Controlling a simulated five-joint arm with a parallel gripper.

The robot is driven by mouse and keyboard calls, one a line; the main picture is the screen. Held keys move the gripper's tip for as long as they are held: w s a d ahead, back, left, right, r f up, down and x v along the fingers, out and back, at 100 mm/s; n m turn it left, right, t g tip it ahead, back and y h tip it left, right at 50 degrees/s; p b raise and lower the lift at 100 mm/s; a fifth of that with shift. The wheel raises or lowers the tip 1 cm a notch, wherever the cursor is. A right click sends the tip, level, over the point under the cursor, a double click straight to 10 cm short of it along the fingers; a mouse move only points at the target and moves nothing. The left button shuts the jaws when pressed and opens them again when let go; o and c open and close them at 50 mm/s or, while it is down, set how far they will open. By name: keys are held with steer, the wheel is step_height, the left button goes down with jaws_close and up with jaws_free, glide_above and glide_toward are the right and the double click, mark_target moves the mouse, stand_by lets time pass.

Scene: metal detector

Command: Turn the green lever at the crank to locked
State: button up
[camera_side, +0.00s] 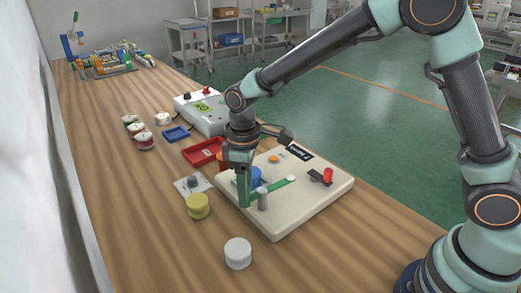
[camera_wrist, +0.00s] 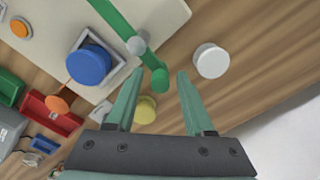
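The green lever (camera_side: 278,186) is a bar on a grey pivot post (camera_side: 262,201) at the near edge of the off-white panel (camera_side: 312,202). In the wrist view the lever (camera_wrist: 113,18) passes the grey pivot (camera_wrist: 137,44) and ends in a rounded green end (camera_wrist: 160,79). My gripper (camera_side: 244,203) points down beside the pivot. In the wrist view my gripper (camera_wrist: 160,73) is open, with the green end appearing between its fingertips. I cannot tell whether either finger touches it. No locked marking is legible.
On the panel are a blue button (camera_wrist: 89,64), an orange button (camera_side: 273,159) and a red-handled switch (camera_side: 327,175). A yellow cylinder (camera_side: 198,206) and a white cylinder (camera_side: 238,254) stand close by. A red tray (camera_side: 203,152) lies behind. The table's front left is clear.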

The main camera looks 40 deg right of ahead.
jaws_close()
stand_by(1.2)
